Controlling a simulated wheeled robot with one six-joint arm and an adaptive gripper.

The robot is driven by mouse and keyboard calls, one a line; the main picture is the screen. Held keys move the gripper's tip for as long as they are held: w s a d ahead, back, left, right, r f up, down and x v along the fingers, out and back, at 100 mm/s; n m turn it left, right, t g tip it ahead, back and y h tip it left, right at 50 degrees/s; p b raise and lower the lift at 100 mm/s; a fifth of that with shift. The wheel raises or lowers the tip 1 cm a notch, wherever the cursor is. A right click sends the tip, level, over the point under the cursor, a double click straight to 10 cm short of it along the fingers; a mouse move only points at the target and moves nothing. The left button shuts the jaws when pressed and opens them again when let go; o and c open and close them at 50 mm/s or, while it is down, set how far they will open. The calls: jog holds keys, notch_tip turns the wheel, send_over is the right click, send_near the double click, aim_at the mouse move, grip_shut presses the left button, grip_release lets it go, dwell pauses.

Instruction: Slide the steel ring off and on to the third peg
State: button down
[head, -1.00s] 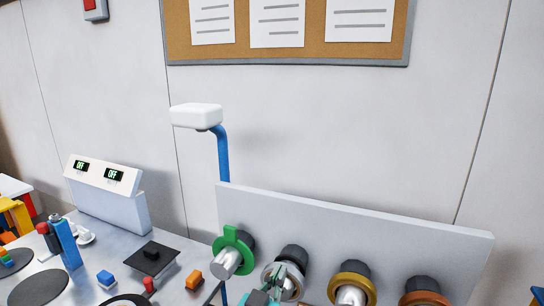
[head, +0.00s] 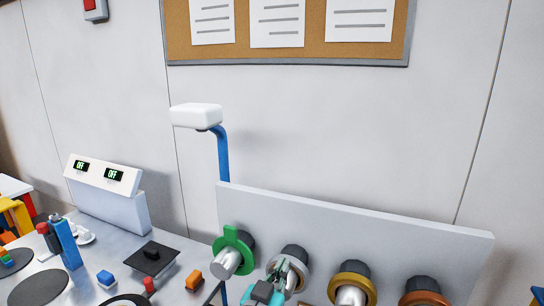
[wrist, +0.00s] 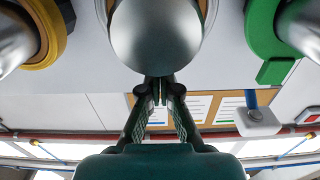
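The steel ring (head: 307,272) is around the second peg from the left, near that peg's dark collar. My gripper (head: 283,269) is at this peg, its fingers partly covering the ring and the peg. In the wrist view the rounded metal peg end (wrist: 155,35) fills the top middle, and the fingertips (wrist: 161,80) come close together just below it, with a thin strip between them. They look closed on the ring's tab, though the contact is mostly hidden. The third peg (head: 352,296) from the left carries a gold ring (head: 350,279).
A green ring (head: 220,245) is on the left peg, and a copper ring (head: 424,299) is on the right one. The grey panel (head: 370,228) stands behind the pegs. A blue post (head: 223,155) rises beside it. Small blocks and a black plate (head: 152,258) lie on the table at left.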

jog(key=v, duration=0.4)
jog(key=shift+s+a, duration=0.1)
jog(key=shift+s, duration=0.2)
dwell(0.4)
